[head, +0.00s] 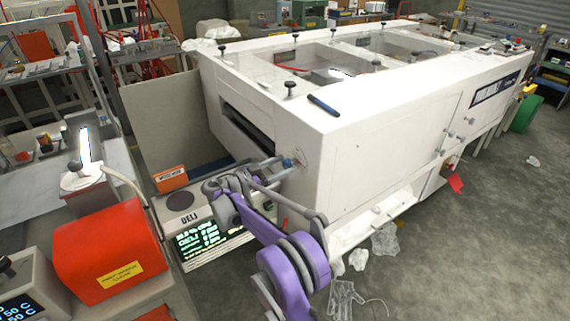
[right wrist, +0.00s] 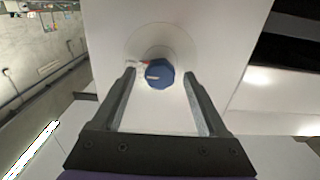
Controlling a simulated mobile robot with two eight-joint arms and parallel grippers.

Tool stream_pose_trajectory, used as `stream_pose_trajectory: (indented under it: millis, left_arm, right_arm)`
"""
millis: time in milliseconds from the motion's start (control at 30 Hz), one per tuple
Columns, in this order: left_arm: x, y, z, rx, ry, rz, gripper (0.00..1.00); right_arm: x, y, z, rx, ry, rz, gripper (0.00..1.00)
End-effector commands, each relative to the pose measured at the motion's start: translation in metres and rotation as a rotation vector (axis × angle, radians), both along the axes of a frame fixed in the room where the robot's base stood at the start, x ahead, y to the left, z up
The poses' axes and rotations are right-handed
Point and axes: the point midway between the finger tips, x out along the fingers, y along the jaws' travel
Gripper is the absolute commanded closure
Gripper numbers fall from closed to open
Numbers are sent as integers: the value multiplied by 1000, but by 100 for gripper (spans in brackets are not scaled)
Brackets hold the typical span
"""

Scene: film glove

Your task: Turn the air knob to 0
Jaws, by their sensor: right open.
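The air knob (right wrist: 160,74) is a blue, faceted knob with a pale pointer line, on a round dial on a white panel. In the right wrist view it sits between and just beyond the open fingers of my right gripper (right wrist: 160,88), apart from both. A small red mark shows at the dial's upper left; the scale is too small to read. In the head view the blue knob (head: 288,163) is on the near corner face of the white machine (head: 400,130), and my right gripper (head: 276,168) is right in front of it. My left gripper is not in view.
A red-orange device (head: 110,255) stands at the lower left. Clear plastic scraps (head: 385,240) lie on the floor.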

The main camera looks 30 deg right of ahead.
Motion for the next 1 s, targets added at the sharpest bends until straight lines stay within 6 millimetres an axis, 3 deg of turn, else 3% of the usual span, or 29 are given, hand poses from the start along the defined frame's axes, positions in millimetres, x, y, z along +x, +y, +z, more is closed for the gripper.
stream_pose_trajectory:
  millis: [133,433,867,1000]
  left_arm:
    - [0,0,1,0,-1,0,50]
    - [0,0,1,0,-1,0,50]
    - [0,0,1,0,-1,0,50]
    - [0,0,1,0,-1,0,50]
  right_arm:
    - [1,-12,0,0,0,-2,24]
    - [1,-14,0,0,1,0,24]
    - [1,-13,0,0,1,0,99]
    - [1,-13,0,0,2,0,100]
